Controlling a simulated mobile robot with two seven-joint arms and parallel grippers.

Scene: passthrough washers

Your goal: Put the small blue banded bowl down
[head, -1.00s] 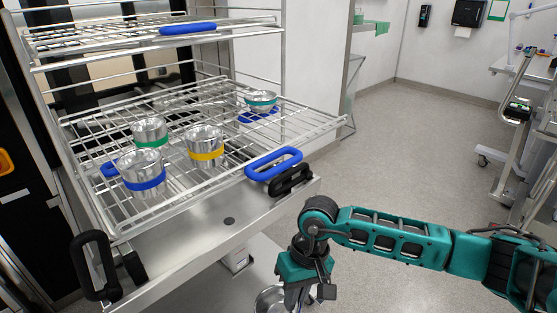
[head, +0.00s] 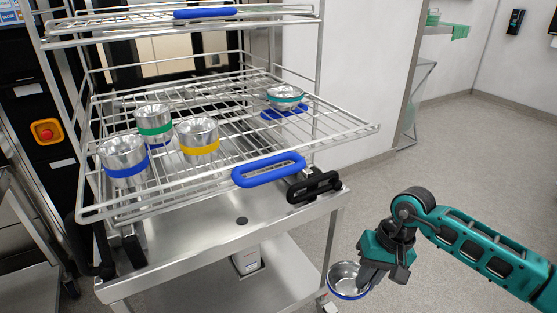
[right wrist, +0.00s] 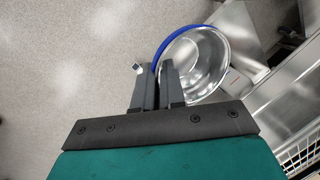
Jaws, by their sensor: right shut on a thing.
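The small blue banded bowl (head: 347,281) is a shiny metal bowl with a blue band, held in the air beside the trolley in the head view. My right gripper (head: 369,278) is shut on its rim. In the right wrist view the bowl (right wrist: 207,62) shows its open inside, with the blue band (right wrist: 178,36) along its far left edge and the fingers (right wrist: 158,80) at its near left rim. My left gripper is not in view.
A wire rack (head: 222,150) on a steel trolley (head: 215,255) holds a larger blue banded cup (head: 124,160), a green one (head: 154,122), a yellow one (head: 198,138) and a teal banded bowl (head: 285,97). Blue (head: 268,170) and black (head: 314,187) handles stick out in front. The rack's front middle is bare.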

